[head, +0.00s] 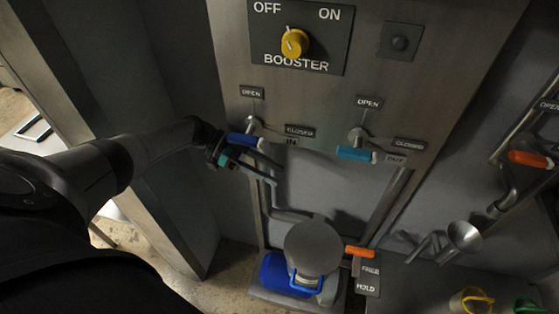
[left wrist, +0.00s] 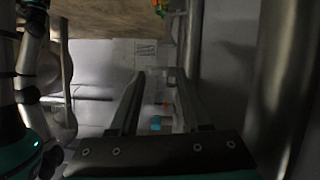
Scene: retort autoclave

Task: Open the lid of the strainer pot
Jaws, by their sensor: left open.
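The strainer pot (head: 313,248) sits low at the bottom centre of the head view, with a round grey top that looks closed. A blue handle (head: 305,284) shows at its front, and a blue part lies to its left. My left gripper (head: 277,174) is up and to the left of the pot, apart from it, in front of the panel and close to the blue-handled lever. Its fingers are spread and hold nothing visible. In the left wrist view the open fingers (left wrist: 160,74) have a gap between them; I cannot make out the pot there.
The panel carries a yellow booster knob (head: 295,43), a blue lever (head: 243,139) and a teal lever (head: 356,153). An orange lever (head: 359,251) is right of the pot. A grey funnel (head: 464,236) and yellow and green items stand at right. Pipes flank the pot.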

